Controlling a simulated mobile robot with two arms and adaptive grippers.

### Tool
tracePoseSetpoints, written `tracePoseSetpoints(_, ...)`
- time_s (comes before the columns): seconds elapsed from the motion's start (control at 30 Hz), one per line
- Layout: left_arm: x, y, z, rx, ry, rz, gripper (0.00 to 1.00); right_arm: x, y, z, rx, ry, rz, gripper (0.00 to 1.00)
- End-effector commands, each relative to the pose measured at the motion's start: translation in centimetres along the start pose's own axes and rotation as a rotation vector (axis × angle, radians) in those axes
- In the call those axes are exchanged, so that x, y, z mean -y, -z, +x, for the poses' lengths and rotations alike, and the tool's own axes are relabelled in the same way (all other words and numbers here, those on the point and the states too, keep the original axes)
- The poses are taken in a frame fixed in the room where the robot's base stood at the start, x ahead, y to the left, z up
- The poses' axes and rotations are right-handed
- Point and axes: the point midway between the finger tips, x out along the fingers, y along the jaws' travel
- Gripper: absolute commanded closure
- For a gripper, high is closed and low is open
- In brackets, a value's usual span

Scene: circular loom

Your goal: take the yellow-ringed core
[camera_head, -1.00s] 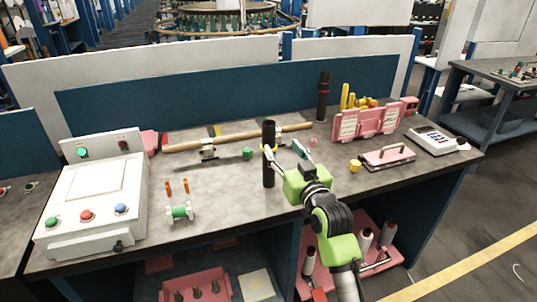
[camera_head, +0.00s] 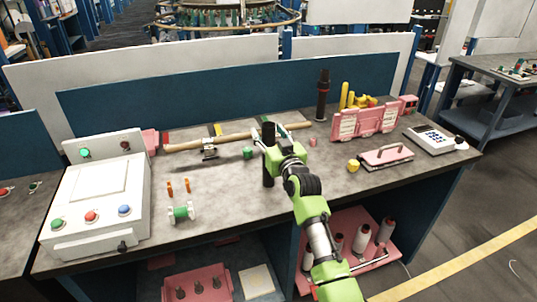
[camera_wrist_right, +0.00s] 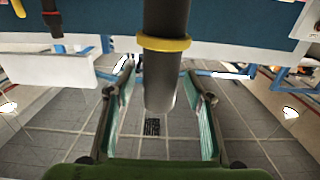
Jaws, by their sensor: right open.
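The yellow-ringed core (camera_head: 268,179) is a dark upright tube on the workbench. In the head view my right gripper (camera_head: 268,133) covers its middle, and its yellow ring is hidden there. In the right wrist view the core (camera_wrist_right: 165,75) hangs in from the top, with the yellow ring (camera_wrist_right: 164,43) around it. Its end lies between the two fingers of my right gripper (camera_wrist_right: 160,103). The fingers stand apart, with a gap on each side of the core. My left gripper is not in view.
A second dark core with a red band (camera_head: 323,97) stands at the back. A wooden rod (camera_head: 190,143) lies on supports behind the gripper. A white control box (camera_head: 97,195) is at left. A pink holder (camera_head: 362,122) and pink tray (camera_head: 386,159) are at right.

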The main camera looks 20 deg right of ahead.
Motion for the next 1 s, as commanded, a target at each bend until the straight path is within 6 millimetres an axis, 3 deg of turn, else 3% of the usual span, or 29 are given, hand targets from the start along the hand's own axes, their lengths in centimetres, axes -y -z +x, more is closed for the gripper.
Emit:
tracePoseSetpoints(0.23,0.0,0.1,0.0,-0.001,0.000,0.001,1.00,0.0,0.0,0.1,0.000,0.000,-0.001,0.52)
tracePoseSetpoints(0.43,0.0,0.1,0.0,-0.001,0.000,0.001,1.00,0.0,0.0,0.1,0.000,0.000,-0.001,1.00)
tracePoseSetpoints(0.77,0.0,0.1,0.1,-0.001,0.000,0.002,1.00,0.0,0.1,0.1,-0.002,0.000,-0.001,1.00)
tracePoseSetpoints(1.0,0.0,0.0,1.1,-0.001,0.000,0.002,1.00,0.0,2.1,0.1,-0.007,0.000,-0.001,1.00)
